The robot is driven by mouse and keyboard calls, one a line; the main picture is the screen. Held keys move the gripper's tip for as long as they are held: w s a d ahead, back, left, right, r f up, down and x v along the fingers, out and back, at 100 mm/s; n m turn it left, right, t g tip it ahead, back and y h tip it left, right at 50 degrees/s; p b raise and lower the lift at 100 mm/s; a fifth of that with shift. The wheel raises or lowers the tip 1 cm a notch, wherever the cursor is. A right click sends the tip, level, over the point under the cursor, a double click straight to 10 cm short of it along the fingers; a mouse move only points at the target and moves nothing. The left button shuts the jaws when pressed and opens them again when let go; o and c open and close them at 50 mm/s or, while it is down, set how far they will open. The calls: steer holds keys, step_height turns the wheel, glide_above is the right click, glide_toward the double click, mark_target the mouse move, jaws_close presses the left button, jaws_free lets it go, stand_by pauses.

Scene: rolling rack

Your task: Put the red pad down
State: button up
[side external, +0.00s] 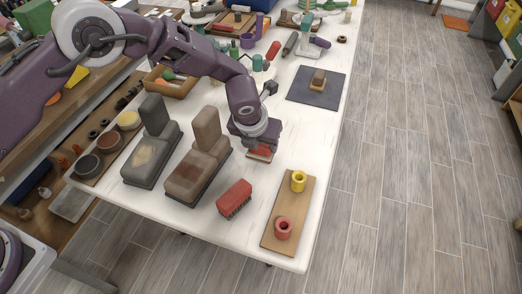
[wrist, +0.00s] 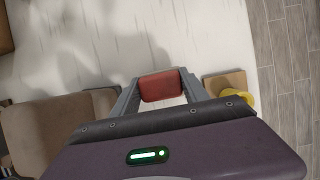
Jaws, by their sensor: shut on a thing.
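The red pad (wrist: 161,86) is between the two fingers of my gripper (wrist: 158,92) in the wrist view. In the side view my gripper (side external: 259,148) is shut on it, over the white table beside the taller brown block's right edge. The pad (side external: 260,153) shows below the fingers there, largely hidden by my wrist. I cannot tell whether its underside touches the table.
Two shoe-shaped blocks (side external: 199,169) (side external: 150,160) stand to the left. A red brush (side external: 234,198) and a board (side external: 269,234) with yellow (side external: 298,181) and red rings (side external: 283,228) lie nearer. A dark mat (side external: 300,94) holds a small block (side external: 317,79). White table right of my gripper is clear.

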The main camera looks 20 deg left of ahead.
mark_target(261, 150)
steer(key=shift+f, duration=1.5)
steer(key=o, duration=1.4)
steer(key=shift+f, duration=0.15)
steer(key=shift+o, duration=0.2)
steer(key=v, duration=1.2)
